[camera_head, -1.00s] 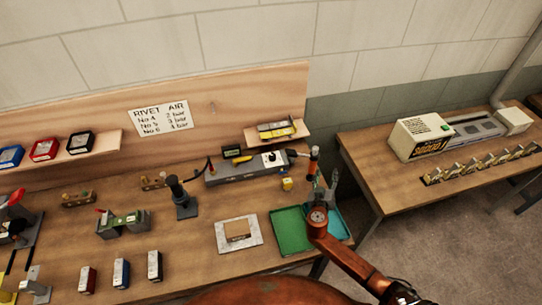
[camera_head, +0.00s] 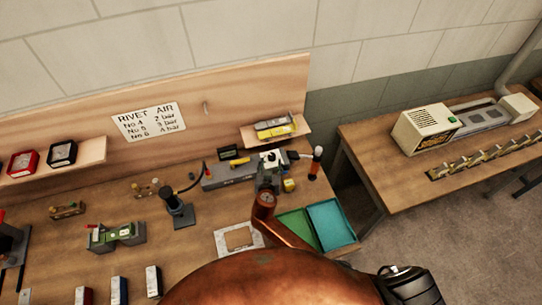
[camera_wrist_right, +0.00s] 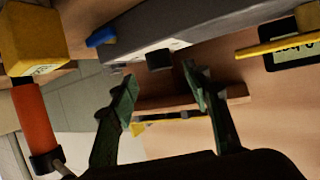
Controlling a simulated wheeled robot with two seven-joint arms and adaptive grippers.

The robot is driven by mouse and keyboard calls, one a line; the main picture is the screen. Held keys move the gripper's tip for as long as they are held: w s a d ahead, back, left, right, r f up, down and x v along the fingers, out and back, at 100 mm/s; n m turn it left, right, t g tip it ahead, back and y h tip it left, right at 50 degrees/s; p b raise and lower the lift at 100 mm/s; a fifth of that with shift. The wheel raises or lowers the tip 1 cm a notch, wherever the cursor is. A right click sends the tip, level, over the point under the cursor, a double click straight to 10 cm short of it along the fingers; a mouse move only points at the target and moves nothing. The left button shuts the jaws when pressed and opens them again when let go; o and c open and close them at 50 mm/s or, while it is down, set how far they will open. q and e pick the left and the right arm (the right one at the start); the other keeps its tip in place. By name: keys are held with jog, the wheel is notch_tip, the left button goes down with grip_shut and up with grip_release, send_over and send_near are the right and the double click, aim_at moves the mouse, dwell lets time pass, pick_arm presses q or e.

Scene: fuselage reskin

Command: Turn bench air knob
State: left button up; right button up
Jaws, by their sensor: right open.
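The grey air unit (camera_head: 228,175) sits at the back of the bench. In the right wrist view its grey body (camera_wrist_right: 190,25) runs across the top, with a short black knob (camera_wrist_right: 158,59) on a pale face. My right gripper (camera_head: 268,166) is over the unit's right part and hides the knob in the head view. In the right wrist view the gripper (camera_wrist_right: 161,82) is open, with the knob between and just beyond its two green-black fingertips. I cannot tell whether either finger touches it. My left gripper is not in view.
An orange-handled tool (camera_head: 315,163) stands right of the unit, near a yellow block (camera_head: 289,185). A small display (camera_head: 228,153) and a shelf with a yellow item (camera_head: 276,129) are behind. Green (camera_head: 298,228) and teal (camera_head: 331,224) trays lie in front.

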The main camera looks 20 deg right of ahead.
aim_at(272, 158)
jog(key=x, duration=0.4)
jog(key=shift+w+a, duration=0.1)
jog(key=shift+w+f, duration=0.1)
jog(key=shift+w, duration=0.15)
jog(key=shift+w+d+f, duration=0.15)
jog(key=shift+d, duration=0.1)
jog(key=c, duration=1.2)
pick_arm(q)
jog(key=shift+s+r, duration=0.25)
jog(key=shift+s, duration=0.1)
pick_arm(e)
jog(key=shift+o, duration=0.2)
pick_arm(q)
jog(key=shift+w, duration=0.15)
